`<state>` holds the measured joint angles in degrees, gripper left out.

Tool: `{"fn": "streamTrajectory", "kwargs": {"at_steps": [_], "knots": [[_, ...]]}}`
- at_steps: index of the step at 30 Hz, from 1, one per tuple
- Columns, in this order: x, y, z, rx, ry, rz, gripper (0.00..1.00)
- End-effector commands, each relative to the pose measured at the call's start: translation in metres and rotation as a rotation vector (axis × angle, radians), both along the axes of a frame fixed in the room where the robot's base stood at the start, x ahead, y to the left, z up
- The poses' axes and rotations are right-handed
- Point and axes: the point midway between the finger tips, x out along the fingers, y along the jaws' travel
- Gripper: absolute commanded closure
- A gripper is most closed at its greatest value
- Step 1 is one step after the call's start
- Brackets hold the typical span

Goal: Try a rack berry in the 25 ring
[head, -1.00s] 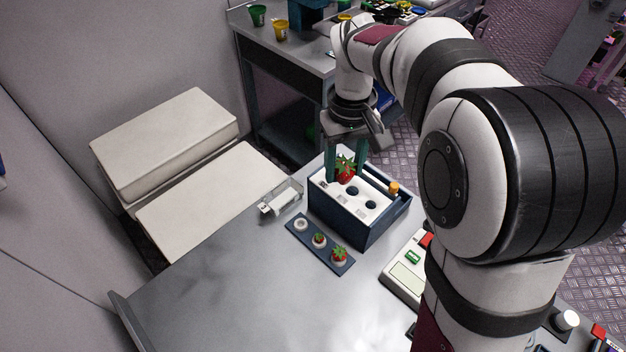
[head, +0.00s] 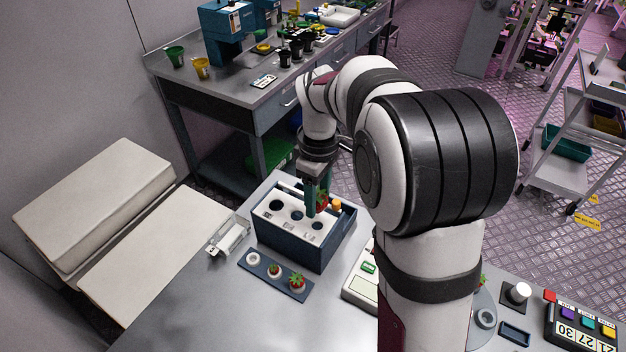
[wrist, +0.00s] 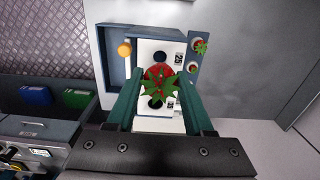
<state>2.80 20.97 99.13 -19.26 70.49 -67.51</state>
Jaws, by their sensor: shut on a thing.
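My gripper (head: 314,203) is shut on a red strawberry (head: 321,200) with green leaves. The berry also shows between the fingers in the wrist view (wrist: 160,86). It is over the white top of a dark blue box (head: 291,246), toward its right end in the head view. A dark berry rack (head: 261,270) lies in front of the box, with one empty white ring (head: 253,258) and two strawberries (head: 297,280).
An orange knob (head: 336,204) stands on the box near the berry. A clear tray-like holder (head: 230,234) lies left of the box. A pale device (head: 361,287) stands to its right. Bare table lies in front of the rack. A bench (head: 250,95) with cups stands behind.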

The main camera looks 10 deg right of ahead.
Motion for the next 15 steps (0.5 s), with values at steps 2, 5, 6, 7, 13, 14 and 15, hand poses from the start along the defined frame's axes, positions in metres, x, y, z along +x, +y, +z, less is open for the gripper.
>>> {"fn": "streamTrajectory", "kwargs": {"at_steps": [2,5,6,7,13,14,15], "knots": [[0.000,0.000,-0.007,0.001,0.002,0.000,0.59],[-0.001,0.000,-0.018,0.000,0.003,-0.002,0.59],[0.000,0.000,-0.022,-0.001,0.002,-0.002,0.59],[-0.001,0.000,-0.026,0.000,0.003,-0.002,0.59],[0.000,0.000,-0.046,-0.001,0.002,-0.003,0.59],[-0.001,0.000,-0.049,0.000,0.003,-0.003,0.59],[-0.001,0.000,-0.051,0.000,0.003,-0.003,0.59]]}}
